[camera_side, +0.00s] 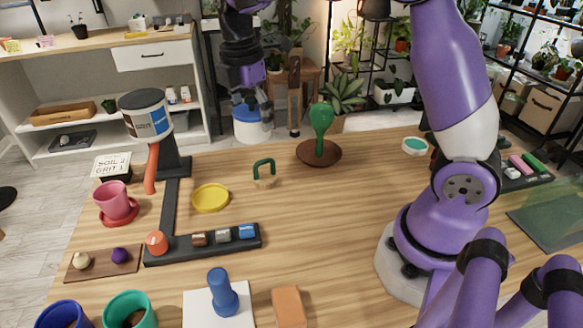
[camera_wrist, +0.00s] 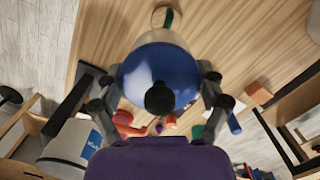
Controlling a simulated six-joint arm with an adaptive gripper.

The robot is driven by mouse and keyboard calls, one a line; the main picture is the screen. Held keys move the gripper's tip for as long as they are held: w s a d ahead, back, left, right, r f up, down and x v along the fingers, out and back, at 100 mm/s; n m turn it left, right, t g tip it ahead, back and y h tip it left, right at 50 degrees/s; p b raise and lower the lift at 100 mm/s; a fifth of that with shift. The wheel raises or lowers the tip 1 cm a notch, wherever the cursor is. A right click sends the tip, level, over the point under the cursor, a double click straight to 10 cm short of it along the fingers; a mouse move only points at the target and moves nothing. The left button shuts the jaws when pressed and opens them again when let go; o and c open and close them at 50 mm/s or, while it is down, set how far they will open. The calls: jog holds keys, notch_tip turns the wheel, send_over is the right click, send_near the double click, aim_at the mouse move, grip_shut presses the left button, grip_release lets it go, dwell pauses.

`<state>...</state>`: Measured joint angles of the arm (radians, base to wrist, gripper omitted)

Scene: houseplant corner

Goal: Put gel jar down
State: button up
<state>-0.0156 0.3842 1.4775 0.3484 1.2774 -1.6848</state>
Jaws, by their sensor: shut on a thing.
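My gripper (camera_side: 250,104) is pointing down at the back of the scene, its fingers shut on the gel jar (camera_side: 252,128). The jar is white with a blue top and looks upright in the side view. In the wrist view the blue top of the jar (camera_wrist: 160,72) fills the middle, with my gripper's fingers (camera_wrist: 160,88) on its left and right sides. The jar appears to hang in the air near the table's back edge; its exact height over the wooden tabletop (camera_side: 330,220) is hard to tell.
A brown saucer (camera_side: 335,154) with an upright green tool (camera_side: 321,118), a green-handled piece (camera_side: 264,172) and a yellow disc (camera_side: 210,197) stand on the table. A labelled tub (camera_side: 146,114) on a black stand is at left.

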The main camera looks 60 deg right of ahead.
jog(key=w+a+f+n+t, duration=0.1)
jog(key=w+a+n, duration=0.5)
jog(key=a+n, duration=0.25)
jog(key=w+d+f, duration=0.1)
jog(key=d+f, duration=0.1)
jog(key=d, duration=0.1)
jog(key=w+d+f, duration=0.2)
jog(key=d, duration=0.1)
jog(key=w+d+f, duration=0.1)
jog(key=d+f, duration=0.2)
jog(key=d, duration=0.1)
jog(key=shift+w, duration=0.3)
jog(key=shift+f, duration=2)
jog(key=shift+f, duration=0.1)
jog(key=o, duration=1.2)
jog(key=shift+f, duration=0.1)
jog(key=shift+o, duration=0.2)
